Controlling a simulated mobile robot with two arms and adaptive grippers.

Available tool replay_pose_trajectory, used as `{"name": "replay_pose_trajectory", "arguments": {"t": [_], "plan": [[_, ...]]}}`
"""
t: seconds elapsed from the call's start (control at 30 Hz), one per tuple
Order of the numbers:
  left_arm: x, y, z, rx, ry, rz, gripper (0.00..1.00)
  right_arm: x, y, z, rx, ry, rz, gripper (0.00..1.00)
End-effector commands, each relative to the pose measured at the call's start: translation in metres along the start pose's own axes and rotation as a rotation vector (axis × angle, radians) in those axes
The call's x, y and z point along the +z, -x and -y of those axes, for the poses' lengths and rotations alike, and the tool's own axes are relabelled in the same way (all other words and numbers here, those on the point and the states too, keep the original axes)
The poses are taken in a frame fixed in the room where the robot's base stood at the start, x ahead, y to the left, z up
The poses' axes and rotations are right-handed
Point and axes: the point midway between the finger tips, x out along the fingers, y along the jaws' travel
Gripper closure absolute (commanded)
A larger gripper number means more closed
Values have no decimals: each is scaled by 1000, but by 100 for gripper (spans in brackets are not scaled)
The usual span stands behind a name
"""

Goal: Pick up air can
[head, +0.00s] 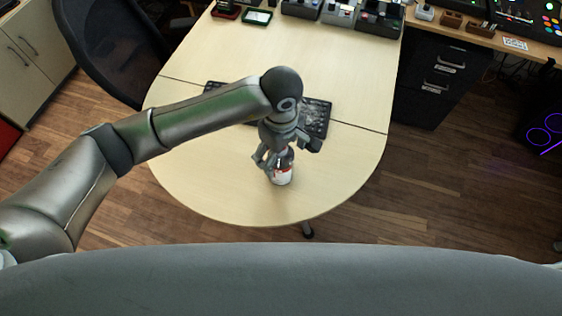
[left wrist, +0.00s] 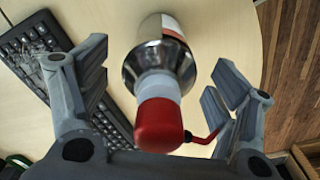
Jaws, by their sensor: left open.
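The air can (head: 281,177) stands on the rounded near end of the table in the head view. It has a white and red label, and its upper part is partly hidden by my left gripper (head: 273,160). In the left wrist view the can (left wrist: 160,62) shows a silver shoulder, a pale neck, a red cap and a thin red tube. My left gripper (left wrist: 158,95) is open, with one finger on each side of the can. A gap shows between each finger and the can's body. My right gripper is not in view.
A black keyboard (head: 318,117) lies on the table (head: 330,190) behind the can, partly hidden by my arm. Boxes (head: 341,12) stand at the table's far edge. A black chair (head: 110,45) is at the left. The table around the can is clear.

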Motion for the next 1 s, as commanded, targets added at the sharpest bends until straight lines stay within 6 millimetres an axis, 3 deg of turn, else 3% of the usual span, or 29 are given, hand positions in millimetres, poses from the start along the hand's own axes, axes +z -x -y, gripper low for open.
{"name": "replay_pose_trajectory", "arguments": {"t": [0.13, 0.37, 1.0], "plan": [[0, -14, 0, -1, 0, 0, 17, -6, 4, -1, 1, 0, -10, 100], [0, -16, 0, 1, 0, -1, 17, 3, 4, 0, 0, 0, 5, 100], [0, -15, -1, 2, 0, -1, 96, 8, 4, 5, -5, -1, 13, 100]]}}
